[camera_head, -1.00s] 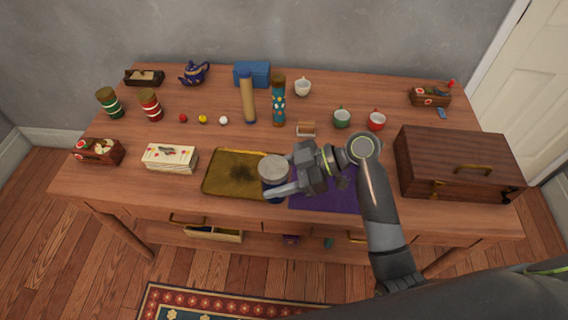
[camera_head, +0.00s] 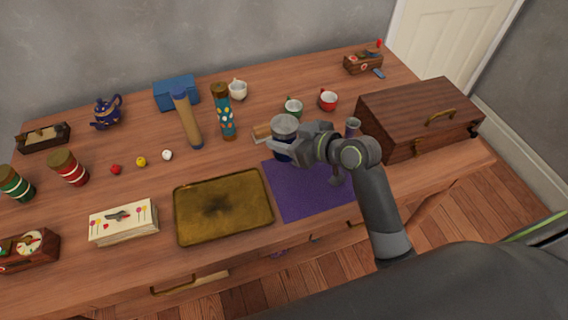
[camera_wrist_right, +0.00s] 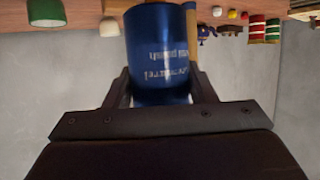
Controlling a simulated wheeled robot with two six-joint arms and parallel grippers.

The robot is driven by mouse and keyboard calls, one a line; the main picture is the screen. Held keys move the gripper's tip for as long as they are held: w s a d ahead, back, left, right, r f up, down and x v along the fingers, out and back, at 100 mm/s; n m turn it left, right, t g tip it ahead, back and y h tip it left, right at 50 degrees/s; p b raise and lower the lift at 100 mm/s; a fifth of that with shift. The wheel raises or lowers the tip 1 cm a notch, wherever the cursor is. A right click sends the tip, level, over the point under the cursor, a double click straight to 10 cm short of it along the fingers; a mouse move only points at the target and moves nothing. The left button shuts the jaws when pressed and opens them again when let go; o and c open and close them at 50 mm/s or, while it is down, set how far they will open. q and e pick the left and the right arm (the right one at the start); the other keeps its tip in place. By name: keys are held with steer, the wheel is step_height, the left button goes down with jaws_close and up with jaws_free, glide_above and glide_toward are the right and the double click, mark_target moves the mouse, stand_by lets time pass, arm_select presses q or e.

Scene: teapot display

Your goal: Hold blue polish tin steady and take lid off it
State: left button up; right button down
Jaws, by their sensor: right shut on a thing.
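The blue polish tin (camera_head: 281,155) has a grey lid (camera_head: 285,124) on its top. In the head view it stands upright at the far edge of the purple mat, and I cannot tell whether it touches the table. My right gripper (camera_head: 286,147) is shut on its side. In the right wrist view the tin (camera_wrist_right: 158,55) fills the space between the fingers of that gripper (camera_wrist_right: 160,90), and its white lettering appears upside down. My left gripper is not in view.
A brass-coloured tray (camera_head: 190,228) lies left of the purple mat (camera_head: 310,195). Green (camera_head: 293,107) and red (camera_head: 328,99) cups stand behind the tin. A wooden chest (camera_head: 400,112) stands at the right. A patterned cylinder (camera_head: 226,118) stands to the left.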

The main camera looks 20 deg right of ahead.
mark_target(285, 156)
step_height(285, 156, down, 3)
steer(key=shift+s+f, duration=0.1)
steer(key=shift+f, duration=0.4)
step_height(285, 156, down, 3)
steer(key=shift+f, duration=0.45)
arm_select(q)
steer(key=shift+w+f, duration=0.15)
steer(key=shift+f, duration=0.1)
arm_select(e)
steer(key=shift+f+b, duration=0.1)
steer(key=shift+b, duration=0.25)
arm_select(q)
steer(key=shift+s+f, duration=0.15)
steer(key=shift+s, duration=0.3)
arm_select(e)
steer(key=c, duration=0.6)
jaws_free()
